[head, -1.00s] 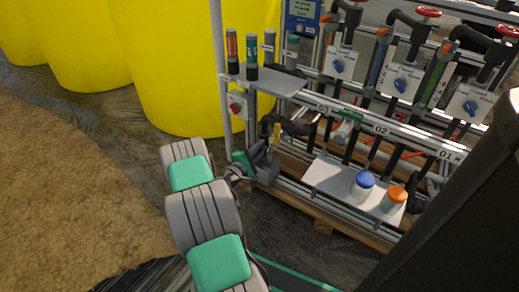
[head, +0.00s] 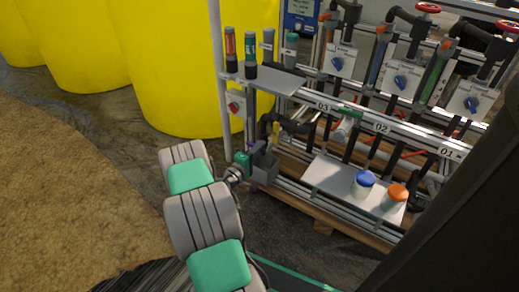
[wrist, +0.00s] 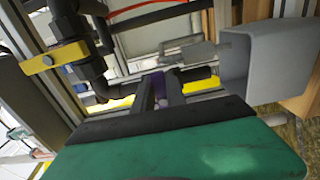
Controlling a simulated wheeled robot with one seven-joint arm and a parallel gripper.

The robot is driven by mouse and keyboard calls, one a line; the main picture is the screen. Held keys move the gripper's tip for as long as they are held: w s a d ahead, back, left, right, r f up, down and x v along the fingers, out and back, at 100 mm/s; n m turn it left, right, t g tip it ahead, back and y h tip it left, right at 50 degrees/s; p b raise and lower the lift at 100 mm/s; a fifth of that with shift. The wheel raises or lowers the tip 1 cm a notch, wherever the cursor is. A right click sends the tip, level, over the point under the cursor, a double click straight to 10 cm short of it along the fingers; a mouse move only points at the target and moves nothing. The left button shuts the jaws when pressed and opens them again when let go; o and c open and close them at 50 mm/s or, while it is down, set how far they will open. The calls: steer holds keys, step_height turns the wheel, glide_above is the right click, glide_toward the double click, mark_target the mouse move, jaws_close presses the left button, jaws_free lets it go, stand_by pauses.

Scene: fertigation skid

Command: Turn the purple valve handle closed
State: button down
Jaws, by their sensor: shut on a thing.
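The purple valve handle (wrist: 160,86) shows as a narrow purple strip between my gripper's fingers in the wrist view. Most of it is hidden by the fingers. My gripper (wrist: 159,92) is shut on it. In the head view my gripper (head: 256,149) is at the lower left end of the skid, beside a grey box (head: 266,172). The handle is too small and covered there to tell its angle.
A yellow valve handle (wrist: 42,63) on black pipework is at the upper left in the wrist view. The open grey box (wrist: 262,62) is close on the right. A shelf (head: 270,80) with bottles is above my gripper. Yellow tanks (head: 180,70) stand behind.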

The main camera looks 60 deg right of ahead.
steer(key=c, duration=1.4)
jaws_free()
steer(key=shift+o, duration=0.2)
steer(key=w+a, duration=0.1)
steer(key=a, duration=0.6)
steer(key=shift+a, duration=0.35)
steer(key=shift+w, duration=0.1)
